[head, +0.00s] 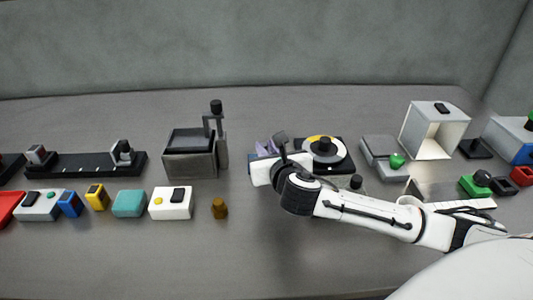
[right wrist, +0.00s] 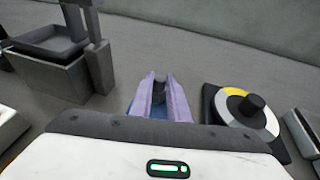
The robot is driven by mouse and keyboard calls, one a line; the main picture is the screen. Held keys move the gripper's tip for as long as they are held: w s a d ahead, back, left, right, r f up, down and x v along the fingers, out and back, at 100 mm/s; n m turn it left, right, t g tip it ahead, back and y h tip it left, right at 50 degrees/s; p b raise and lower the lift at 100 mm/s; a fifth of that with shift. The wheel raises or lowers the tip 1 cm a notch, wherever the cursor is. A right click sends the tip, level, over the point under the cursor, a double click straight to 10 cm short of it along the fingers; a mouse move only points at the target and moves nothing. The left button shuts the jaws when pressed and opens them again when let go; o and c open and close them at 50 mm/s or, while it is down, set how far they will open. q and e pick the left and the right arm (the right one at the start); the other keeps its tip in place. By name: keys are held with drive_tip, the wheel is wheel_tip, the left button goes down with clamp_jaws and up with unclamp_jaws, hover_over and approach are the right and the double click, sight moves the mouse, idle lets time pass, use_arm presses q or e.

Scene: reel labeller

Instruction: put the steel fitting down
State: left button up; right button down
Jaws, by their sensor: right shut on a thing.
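My right gripper (head: 262,172) is over the middle of the table, in front of a pale purple two-walled piece (head: 266,148) with blue at its base. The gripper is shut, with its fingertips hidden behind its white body. The steel fitting in it is not clearly visible. In the right wrist view the purple walls (right wrist: 178,101) stand just beyond the gripper body (right wrist: 165,150), with a small dark grey part (right wrist: 158,93) between them. I cannot tell whether that part is the fitting, or whether anything touches the purple walls. My left gripper is out of view.
A grey open box with a post (head: 190,160) stands left of the gripper. A dark base with a yellow-and-white dial (head: 322,149) is close on the right. A brown cylinder (head: 219,208) and a white button box (head: 171,203) stand in front left. The table front centre is clear.

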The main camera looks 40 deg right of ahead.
drive_tip(key=shift+f, duration=0.55)
drive_tip(key=shift+f, duration=0.15)
drive_tip(key=c, duration=1.7)
unclamp_jaws()
drive_tip(key=shift+a+r, duration=0.1)
drive_tip(key=shift+r, duration=0.1)
drive_tip(key=v, duration=1.2)
